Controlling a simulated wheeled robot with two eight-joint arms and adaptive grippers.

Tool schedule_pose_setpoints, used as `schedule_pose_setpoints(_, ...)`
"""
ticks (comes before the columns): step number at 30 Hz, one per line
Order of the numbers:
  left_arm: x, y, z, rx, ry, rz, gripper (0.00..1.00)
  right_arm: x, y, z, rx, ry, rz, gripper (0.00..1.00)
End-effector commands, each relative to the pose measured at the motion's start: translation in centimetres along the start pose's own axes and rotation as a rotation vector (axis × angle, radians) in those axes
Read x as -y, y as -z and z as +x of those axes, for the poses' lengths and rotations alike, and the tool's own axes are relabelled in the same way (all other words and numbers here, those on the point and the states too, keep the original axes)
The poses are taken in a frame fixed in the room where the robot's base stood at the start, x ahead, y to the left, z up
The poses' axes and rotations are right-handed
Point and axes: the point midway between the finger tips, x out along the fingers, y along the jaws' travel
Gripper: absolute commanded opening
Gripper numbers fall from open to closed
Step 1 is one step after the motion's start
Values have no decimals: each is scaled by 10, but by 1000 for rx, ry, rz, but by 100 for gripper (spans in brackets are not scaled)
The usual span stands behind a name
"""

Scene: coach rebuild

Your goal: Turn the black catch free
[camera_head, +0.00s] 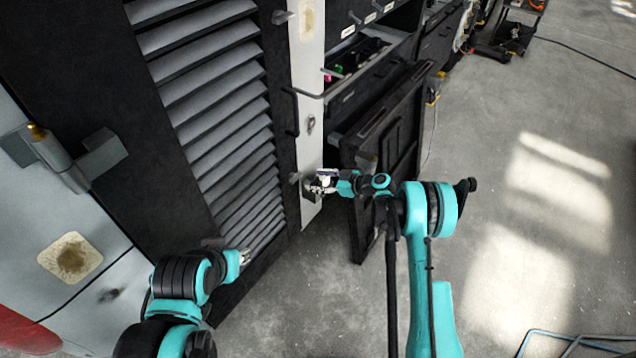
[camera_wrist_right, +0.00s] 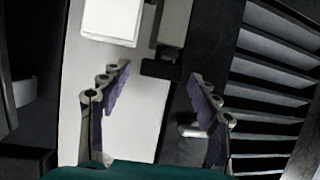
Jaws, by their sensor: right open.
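My right gripper (camera_head: 322,182) is at the white post beside the louvred door, low down. In the right wrist view my right gripper (camera_wrist_right: 159,74) is open, its two padded fingers spread. A small black catch (camera_wrist_right: 160,69) shows between the fingertips, below a grey block, over the white post; I cannot tell whether a finger touches it. In the head view the gripper hides most of that spot. My left gripper (camera_head: 243,257) is low before the louvred door (camera_head: 215,110); its fingers are too small to read.
A grey pin (camera_wrist_right: 192,130) shows by the right-hand finger in the wrist view. A black open door panel (camera_head: 385,150) stands close right of my right gripper. A hinge (camera_head: 60,160) sticks out at left. The concrete floor at right is mostly clear.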

Motion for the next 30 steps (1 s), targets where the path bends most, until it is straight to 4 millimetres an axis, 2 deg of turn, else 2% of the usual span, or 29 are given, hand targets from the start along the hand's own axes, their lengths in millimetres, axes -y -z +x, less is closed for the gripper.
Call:
schedule_pose_setpoints(7, 0, 0, 0, 0, 0, 0, 31, 0, 0, 1, 0, 0, 0, 62)
schedule_pose_setpoints(12, 0, 0, 0, 0, 0, 0, 31, 0, 0, 1, 0, 0, 0, 17)
schedule_pose_setpoints(13, 0, 0, 0, 0, 0, 0, 31, 0, 0, 0, 0, -1, 0, 12)
schedule_pose_setpoints(30, 0, 0, 0, 0, 0, 0, 31, 2, 0, 1, 0, -128, 52, 12)
